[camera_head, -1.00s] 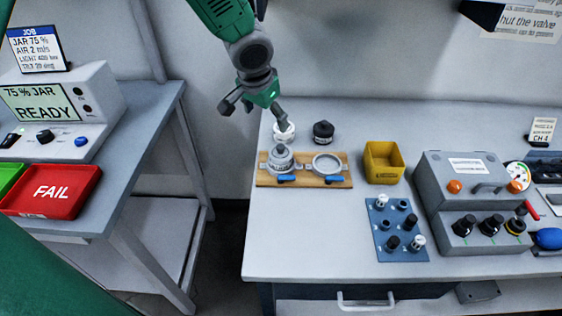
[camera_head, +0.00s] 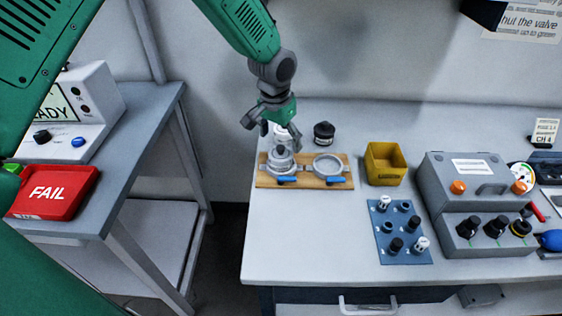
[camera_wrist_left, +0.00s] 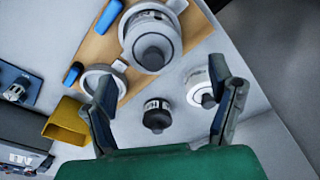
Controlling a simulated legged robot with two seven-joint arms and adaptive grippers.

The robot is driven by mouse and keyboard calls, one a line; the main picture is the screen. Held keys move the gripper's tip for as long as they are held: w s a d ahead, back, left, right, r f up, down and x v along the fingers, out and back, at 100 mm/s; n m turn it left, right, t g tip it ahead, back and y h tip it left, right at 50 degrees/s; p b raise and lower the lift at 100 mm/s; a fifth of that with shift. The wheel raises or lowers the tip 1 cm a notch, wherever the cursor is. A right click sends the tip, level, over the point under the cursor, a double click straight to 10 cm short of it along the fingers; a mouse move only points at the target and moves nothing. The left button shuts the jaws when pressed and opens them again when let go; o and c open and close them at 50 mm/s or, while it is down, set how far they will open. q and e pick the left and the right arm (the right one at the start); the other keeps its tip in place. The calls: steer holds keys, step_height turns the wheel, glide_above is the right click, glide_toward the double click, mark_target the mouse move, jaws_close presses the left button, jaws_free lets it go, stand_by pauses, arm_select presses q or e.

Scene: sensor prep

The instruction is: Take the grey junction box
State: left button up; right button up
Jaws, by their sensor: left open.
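My left gripper (camera_head: 268,122) is open and empty, reaching down over the back left of the bench. In the left wrist view, its spread fingers (camera_wrist_left: 163,90) have a black-capped piece (camera_wrist_left: 157,115) between them and a white-capped piece (camera_wrist_left: 201,88) near the right finger. A round grey unit with a dark knob (camera_head: 281,160) sits in the left ring of a wooden stand (camera_head: 304,182), just in front of the gripper; it also shows in the left wrist view (camera_wrist_left: 150,38). I cannot tell for sure whether it is the junction box. The white-capped piece is partly hidden by the gripper in the head view.
A yellow bin (camera_head: 385,164), a blue rack (camera_head: 402,240) with several small parts and a grey console (camera_head: 465,185) stand to the right. The stand's right ring (camera_head: 327,165) is empty. A side table at left holds a red FAIL tray (camera_head: 50,194).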

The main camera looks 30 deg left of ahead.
mark_target(280, 151)
arm_select(q)
steer(key=f, duration=0.3)
steer(key=s+f, duration=0.1)
steer(key=shift+d+f, duration=0.25)
steer(key=shift+f, duration=0.05)
steer(key=shift+w+f, duration=0.1)
steer(key=shift+f, duration=0.3)
steer(key=shift+r, duration=0.1)
steer(key=c, duration=1.3)
